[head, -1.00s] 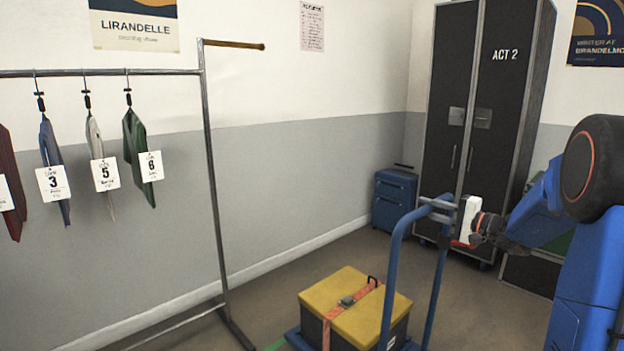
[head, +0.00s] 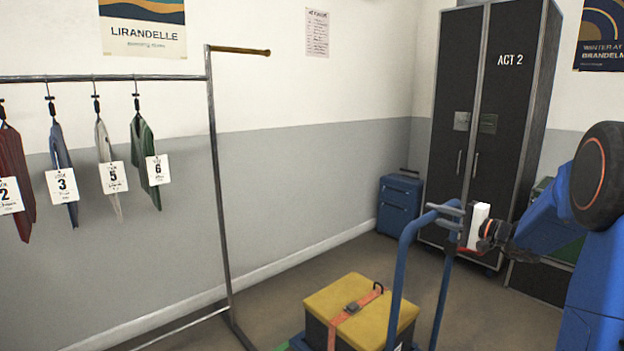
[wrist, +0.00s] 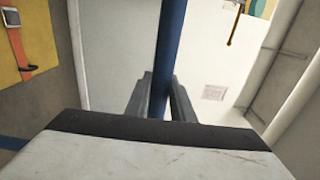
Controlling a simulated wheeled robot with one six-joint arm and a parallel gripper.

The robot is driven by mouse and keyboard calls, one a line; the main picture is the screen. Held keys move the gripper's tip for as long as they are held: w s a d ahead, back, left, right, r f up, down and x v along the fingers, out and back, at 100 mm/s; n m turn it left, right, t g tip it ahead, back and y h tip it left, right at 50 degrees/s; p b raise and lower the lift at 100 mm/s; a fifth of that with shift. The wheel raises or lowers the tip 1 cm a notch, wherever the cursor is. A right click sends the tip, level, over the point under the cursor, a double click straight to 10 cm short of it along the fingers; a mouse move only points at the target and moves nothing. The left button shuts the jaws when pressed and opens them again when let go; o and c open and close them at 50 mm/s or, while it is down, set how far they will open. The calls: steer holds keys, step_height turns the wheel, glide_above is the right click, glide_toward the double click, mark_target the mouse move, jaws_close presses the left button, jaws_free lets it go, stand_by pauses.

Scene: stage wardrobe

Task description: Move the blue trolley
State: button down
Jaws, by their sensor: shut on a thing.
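The blue trolley (head: 396,290) stands at the lower middle of the head view, its bent tube handle rising upright. A yellow-lidded dark case (head: 348,306) with an orange strap rides on its deck. My gripper (head: 450,213) is shut on the trolley's handle near the top of its right-hand side. In the wrist view the blue handle tube (wrist: 170,60) runs between the two grey fingers (wrist: 163,98). The yellow lid (wrist: 35,60) shows at the left of that view. Most of the deck is cut off by the head view's lower edge.
A clothes rack (head: 215,160) with several tagged garments stands at left. A tall black "ACT 2" wardrobe case (head: 505,100) stands behind my gripper. Some bare floor lies between the rack and the cabinet.

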steer(key=shift+r, duration=0.1)
steer(key=c, duration=1.4)
jaws_free()
steer(key=shift+c, duration=0.2)
